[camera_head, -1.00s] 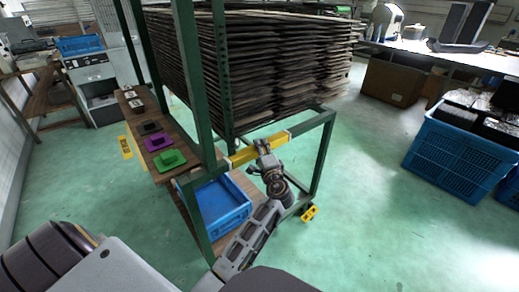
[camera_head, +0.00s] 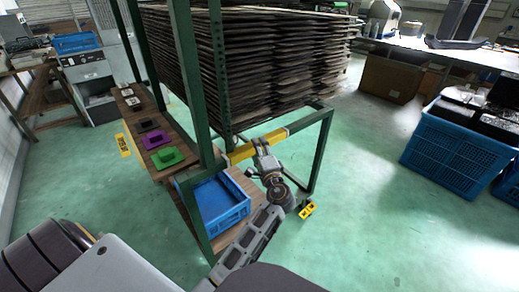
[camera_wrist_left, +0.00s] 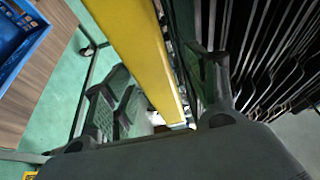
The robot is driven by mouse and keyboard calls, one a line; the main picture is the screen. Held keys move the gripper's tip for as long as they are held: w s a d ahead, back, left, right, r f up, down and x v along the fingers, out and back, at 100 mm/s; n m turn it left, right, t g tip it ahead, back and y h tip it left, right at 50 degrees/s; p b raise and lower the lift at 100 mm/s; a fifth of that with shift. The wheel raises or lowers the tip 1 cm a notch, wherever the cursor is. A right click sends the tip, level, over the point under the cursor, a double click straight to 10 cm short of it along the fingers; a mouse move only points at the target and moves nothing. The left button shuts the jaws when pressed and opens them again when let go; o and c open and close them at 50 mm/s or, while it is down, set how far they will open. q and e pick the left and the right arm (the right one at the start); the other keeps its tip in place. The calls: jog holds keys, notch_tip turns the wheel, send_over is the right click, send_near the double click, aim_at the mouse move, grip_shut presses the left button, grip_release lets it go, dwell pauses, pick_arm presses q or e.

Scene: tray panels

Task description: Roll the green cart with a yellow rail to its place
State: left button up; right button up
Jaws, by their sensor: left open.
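The green cart (camera_head: 324,158) has a green frame and a yellow rail (camera_head: 243,153) across its near side. Dark sheets (camera_head: 260,70) are stacked on its upper part, and a blue bin (camera_head: 236,213) lies on its lower wooden shelf. My left gripper (camera_head: 263,146) is at the rail, near its middle. In the left wrist view the yellow rail (camera_wrist_left: 135,45) runs between the two open fingers of my left gripper (camera_wrist_left: 163,92). I cannot tell whether either finger touches it. My right gripper is out of view.
A wooden shelf with green (camera_head: 167,157), purple (camera_head: 155,140) and darker pieces stands left of the cart. Yellow floor markers lie left (camera_head: 123,145) and right (camera_head: 306,210) of the cart. A blue crate (camera_head: 450,150) stands at right. Green floor between is clear.

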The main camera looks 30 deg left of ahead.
pick_arm(q)
jog(key=shift+s+d+f, duration=0.2)
jog(key=shift+s+d, duration=0.3)
jog(key=shift+d, duration=0.2)
jog(key=shift+s+d+f, duration=0.2)
jog(key=shift+s+d, duration=0.25)
jog(key=shift+d, duration=0.3)
jog(key=shift+s+d+f, duration=0.2)
jog(key=shift+s+d, duration=0.3)
jog(key=shift+d, duration=0.2)
jog(key=shift+w+a, duration=0.1)
jog(key=shift+r+x, duration=0.2)
jog(key=shift+x, duration=3.8)
jog(key=shift+a, duration=0.1)
